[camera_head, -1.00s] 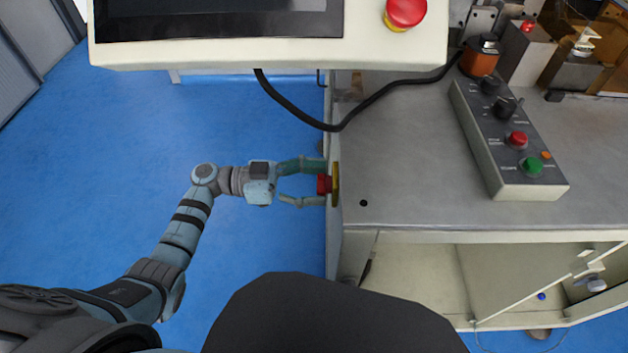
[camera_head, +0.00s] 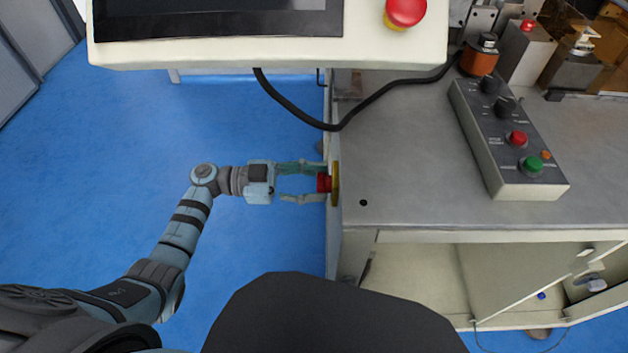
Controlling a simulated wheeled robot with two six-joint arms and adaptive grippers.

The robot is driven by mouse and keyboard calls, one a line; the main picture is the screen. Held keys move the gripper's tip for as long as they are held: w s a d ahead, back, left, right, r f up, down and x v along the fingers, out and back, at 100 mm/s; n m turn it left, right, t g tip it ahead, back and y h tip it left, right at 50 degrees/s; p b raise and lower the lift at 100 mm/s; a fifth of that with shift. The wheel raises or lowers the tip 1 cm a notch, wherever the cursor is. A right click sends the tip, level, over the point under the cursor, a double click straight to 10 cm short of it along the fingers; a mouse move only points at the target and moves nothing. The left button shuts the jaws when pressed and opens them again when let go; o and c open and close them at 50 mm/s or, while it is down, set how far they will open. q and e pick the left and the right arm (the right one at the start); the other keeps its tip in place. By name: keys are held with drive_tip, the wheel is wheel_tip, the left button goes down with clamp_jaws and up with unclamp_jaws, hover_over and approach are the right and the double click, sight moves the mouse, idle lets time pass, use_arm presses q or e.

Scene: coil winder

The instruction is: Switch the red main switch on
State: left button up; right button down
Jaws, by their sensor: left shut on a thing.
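The red main switch (camera_head: 323,183) sticks out to the left from the side wall of the machine cabinet. A yellow plate (camera_head: 336,184) lies behind it. My left gripper (camera_head: 322,183) reaches in from the left, level with the switch. Its two fingers lie on the upper and lower sides of the red knob and are shut on it. The fingers partly hide the knob, and its turn position cannot be read. My right gripper is not in view.
A screen panel (camera_head: 268,52) with a red emergency button (camera_head: 405,12) overhangs at the top. A black cable (camera_head: 300,116) hangs near the cabinet corner. A control box (camera_head: 508,140) stands on the grey worktop (camera_head: 410,170). Blue floor left of the cabinet is clear.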

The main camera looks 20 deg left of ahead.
use_arm(q)
drive_tip(key=m+b, duration=0.2)
drive_tip(key=m, duration=0.3)
drive_tip(key=m+b, duration=0.2)
drive_tip(key=m, duration=0.3)
drive_tip(key=m+b, duration=0.2)
drive_tip(key=m, duration=0.3)
drive_tip(key=shift+s+f+m, duration=0.2)
drive_tip(key=shift+f+m, duration=0.1)
drive_tip(key=shift+m, duration=0.1)
drive_tip(key=shift+b, duration=0.35)
drive_tip(key=o, duration=1.2)
drive_tip(key=shift+c, duration=0.2)
